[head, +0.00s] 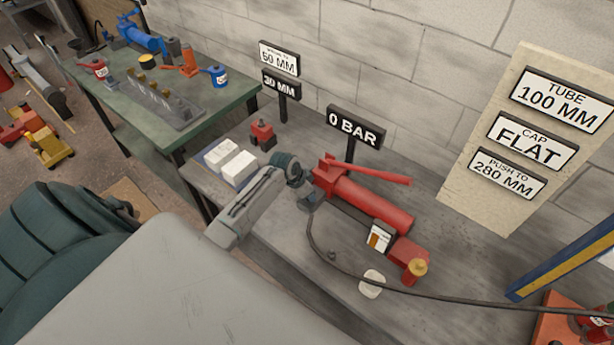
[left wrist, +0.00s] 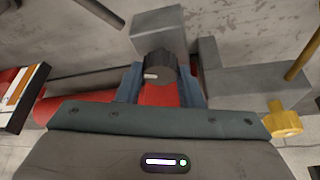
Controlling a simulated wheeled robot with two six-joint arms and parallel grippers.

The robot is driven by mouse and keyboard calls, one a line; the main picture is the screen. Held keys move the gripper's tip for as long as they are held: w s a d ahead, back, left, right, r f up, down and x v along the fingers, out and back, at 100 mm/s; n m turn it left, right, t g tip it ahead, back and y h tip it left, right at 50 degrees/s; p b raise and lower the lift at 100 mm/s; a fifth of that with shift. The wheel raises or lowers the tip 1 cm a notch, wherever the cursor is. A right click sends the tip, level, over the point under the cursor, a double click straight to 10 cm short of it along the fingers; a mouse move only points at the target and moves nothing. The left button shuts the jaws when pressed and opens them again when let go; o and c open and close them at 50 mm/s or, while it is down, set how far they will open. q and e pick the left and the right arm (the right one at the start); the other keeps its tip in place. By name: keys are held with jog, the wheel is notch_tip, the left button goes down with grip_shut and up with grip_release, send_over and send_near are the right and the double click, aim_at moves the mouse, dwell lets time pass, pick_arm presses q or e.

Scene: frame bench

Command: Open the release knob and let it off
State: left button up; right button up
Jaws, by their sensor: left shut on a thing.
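The red hand pump (head: 372,205) lies on the grey bench with its red lever (head: 370,172) above it. In the left wrist view a dark round knob (left wrist: 158,68) with a short white mark sits in front of a grey block (left wrist: 160,28). My left gripper (head: 307,199) is at the pump's near left end. In the left wrist view its two blue-grey fingers (left wrist: 160,88) are shut on the knob, one on each side. In the head view the gripper hides the knob. My right gripper is not in view.
A sign (head: 353,127) reads "0 BAR" behind the pump. A black hose (head: 450,300) runs across the bench front. White boxes (head: 238,169) and a small red item (head: 262,134) stand left of the pump. A yellow part (left wrist: 283,121) shows at right in the wrist view.

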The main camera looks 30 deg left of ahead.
pick_arm(q)
jog(key=shift+r+n+y+p, duration=0.1)
jog(key=shift+n+y+p, duration=0.2)
jog(key=shift+n+p, duration=0.6)
jog(key=shift+n, duration=0.3)
jog(key=o, duration=1)
jog(key=shift+c, duration=0.2)
jog(key=d+b+v, duration=0.1)
jog(key=b+v, duration=0.2)
jog(key=v, duration=0.7)
jog(key=shift+s+a+r, duration=0.3)
jog(key=shift+s+a, duration=0.05)
jog(key=shift+a, duration=0.05)
